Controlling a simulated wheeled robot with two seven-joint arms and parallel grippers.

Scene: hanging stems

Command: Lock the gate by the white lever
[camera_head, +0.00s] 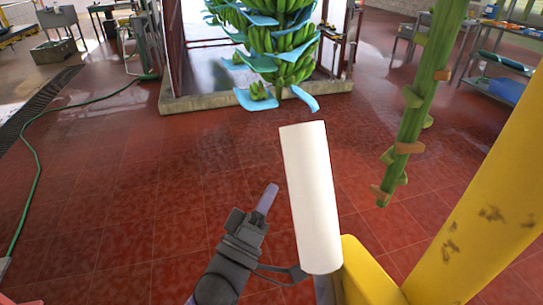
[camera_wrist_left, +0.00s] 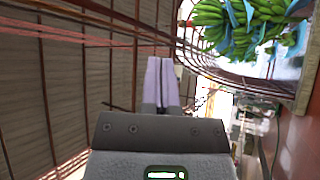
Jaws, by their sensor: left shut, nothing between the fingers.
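The white lever (camera_head: 312,196) is a thick white cylinder in the middle of the head view, standing nearly upright with a slight tilt. Its lower end meets a yellow bracket (camera_head: 368,278) on the yellow gate post (camera_head: 485,205). My left gripper (camera_head: 268,196) is just left of the lever in the picture, pointing up, its fingers together and empty. A gap shows between its fingertips and the lever. In the left wrist view its pale fingers (camera_wrist_left: 160,82) are closed against each other, and the lever does not show there. My right gripper is in neither view.
A green stem (camera_head: 420,100) with brown stubs hangs right of the lever. A bunch of green bananas (camera_head: 290,65) with blue sheets hangs behind; it also shows in the left wrist view (camera_wrist_left: 240,25). A green hose (camera_head: 40,150) lies left. Red tiled floor (camera_head: 150,190) is clear.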

